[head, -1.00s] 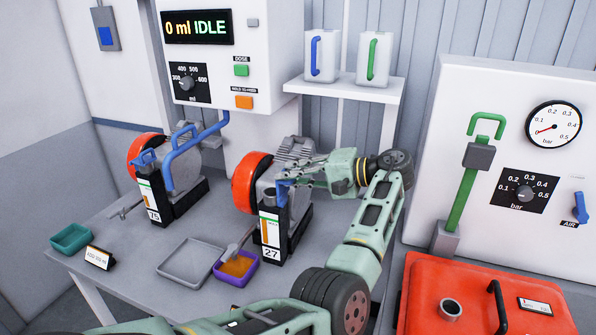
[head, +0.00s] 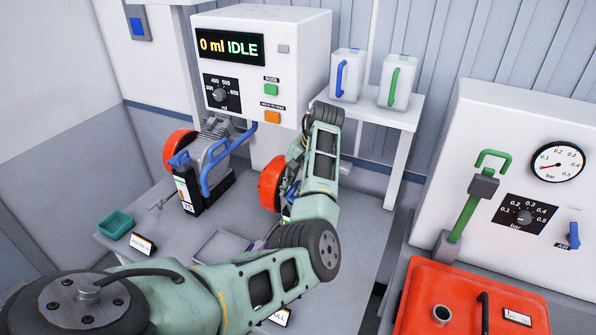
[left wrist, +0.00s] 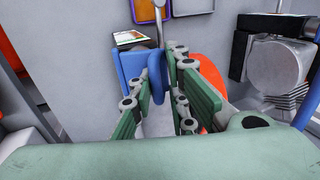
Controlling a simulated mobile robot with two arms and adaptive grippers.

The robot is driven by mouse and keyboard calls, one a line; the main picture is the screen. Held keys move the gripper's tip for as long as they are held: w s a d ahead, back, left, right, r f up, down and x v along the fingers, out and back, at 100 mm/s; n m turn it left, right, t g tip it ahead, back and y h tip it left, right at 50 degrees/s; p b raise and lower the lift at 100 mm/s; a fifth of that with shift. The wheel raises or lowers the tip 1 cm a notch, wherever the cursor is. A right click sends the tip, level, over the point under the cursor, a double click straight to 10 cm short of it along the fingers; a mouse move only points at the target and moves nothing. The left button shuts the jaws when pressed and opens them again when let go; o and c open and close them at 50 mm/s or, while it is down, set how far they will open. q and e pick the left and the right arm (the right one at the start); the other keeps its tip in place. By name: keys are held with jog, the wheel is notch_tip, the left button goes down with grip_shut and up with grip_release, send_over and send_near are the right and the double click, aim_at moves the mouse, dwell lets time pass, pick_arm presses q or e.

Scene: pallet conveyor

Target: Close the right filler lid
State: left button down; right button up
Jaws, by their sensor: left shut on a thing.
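The right machine, with its red disc (head: 270,184), stands on the grey table, mostly hidden behind my left arm. In the head view my left gripper (head: 293,185) is at this machine, its fingertips largely covered by my own arm. In the left wrist view the left gripper (left wrist: 157,68) has its green fingers close together on the blue filler lid (left wrist: 155,77). A blue part (left wrist: 131,64) stands just left of the fingers, beside a label plate. I cannot tell the lid's exact angle. My right gripper is not in view.
The left machine with its blue handle (head: 212,170) stands to the left. A teal tray (head: 115,225) and a grey tray (head: 218,246) lie on the table. The dosing panel reads "0 ml IDLE". A red box (head: 470,300) is at the lower right.

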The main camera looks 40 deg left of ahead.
pick_arm(q)
jog(key=h, duration=0.1)
jog(key=p, duration=0.1)
jog(key=h, duration=0.1)
jog(key=shift+s+a+f+t+h+p, duration=0.2)
jog(key=shift+a+f+t+h+p, duration=0.1)
jog(key=shift+f+p, duration=0.1)
jog(key=shift+a+f+t+h, duration=0.2)
jog(key=shift+f+h, duration=0.1)
jog(key=shift+h, duration=0.5)
jog(key=shift+a+f+t+h, duration=0.2)
jog(key=shift+f+h, duration=0.1)
jog(key=shift+h, duration=0.5)
jog(key=shift+d, duration=0.1)
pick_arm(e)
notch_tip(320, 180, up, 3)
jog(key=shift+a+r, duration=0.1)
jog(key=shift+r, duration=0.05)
pick_arm(q)
jog(key=shift+f, duration=0.15)
jog(key=c, duration=2)
grip_release()
jog(key=shift+o, duration=0.8)
jog(key=shift+d, duration=0.1)
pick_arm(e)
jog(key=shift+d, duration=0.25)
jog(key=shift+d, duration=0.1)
pick_arm(q)
jog(key=shift+a+r, duration=0.2)
jog(key=shift+r, duration=0.05)
